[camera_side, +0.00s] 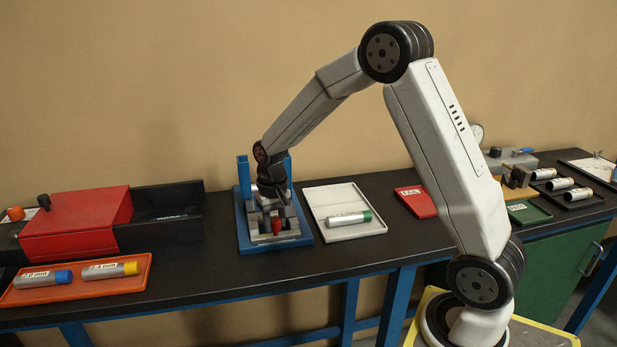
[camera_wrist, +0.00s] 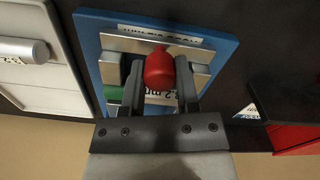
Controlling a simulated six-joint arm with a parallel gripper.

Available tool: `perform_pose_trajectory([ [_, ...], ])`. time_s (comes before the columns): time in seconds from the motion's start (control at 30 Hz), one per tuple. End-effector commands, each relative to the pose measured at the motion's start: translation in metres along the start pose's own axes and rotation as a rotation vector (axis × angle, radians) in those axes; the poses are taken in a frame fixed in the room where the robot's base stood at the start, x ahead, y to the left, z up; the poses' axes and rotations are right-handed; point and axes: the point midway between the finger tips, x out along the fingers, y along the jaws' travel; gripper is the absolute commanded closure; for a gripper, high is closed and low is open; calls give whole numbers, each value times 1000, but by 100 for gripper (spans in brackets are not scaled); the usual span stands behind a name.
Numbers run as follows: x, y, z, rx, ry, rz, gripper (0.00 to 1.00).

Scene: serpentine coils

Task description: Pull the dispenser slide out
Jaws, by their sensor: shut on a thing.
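The dispenser stands on a blue base plate (camera_side: 304,236) on the bench, with blue uprights behind. Its slide carries a red knob (camera_side: 277,226) at the front. In the wrist view the red knob (camera_wrist: 159,68) sits between the two fingers of my gripper (camera_wrist: 160,75), which is shut on it. In the side view my gripper (camera_side: 276,205) reaches down over the dispenser and hides part of it. The metal slide body (camera_wrist: 170,45) shows behind the knob in the wrist view. A green part (camera_wrist: 113,93) and a partly covered label show beneath the fingers.
A white tray (camera_side: 320,197) with a green-ended cylinder (camera_side: 349,219) lies close to the right. A red-covered black unit (camera_side: 75,222) and an orange tray (camera_side: 30,297) with two labelled cylinders are left. Bare bench lies in front of the dispenser.

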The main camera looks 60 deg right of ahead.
Motion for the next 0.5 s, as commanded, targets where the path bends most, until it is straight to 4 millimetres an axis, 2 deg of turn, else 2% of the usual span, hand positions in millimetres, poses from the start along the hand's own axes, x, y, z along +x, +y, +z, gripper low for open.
perform_pose_trajectory([
  [0.13, -2, -1, -2, 0, 7, -3, 100],
  [0.17, -2, -1, -2, 0, 7, -3, 55],
  [0.2, -2, -1, -2, 0, 7, -3, 42],
  [0.27, -2, -1, -2, 0, 6, -2, 26],
  [0.5, -1, 0, -1, 0, 3, -1, 26],
])
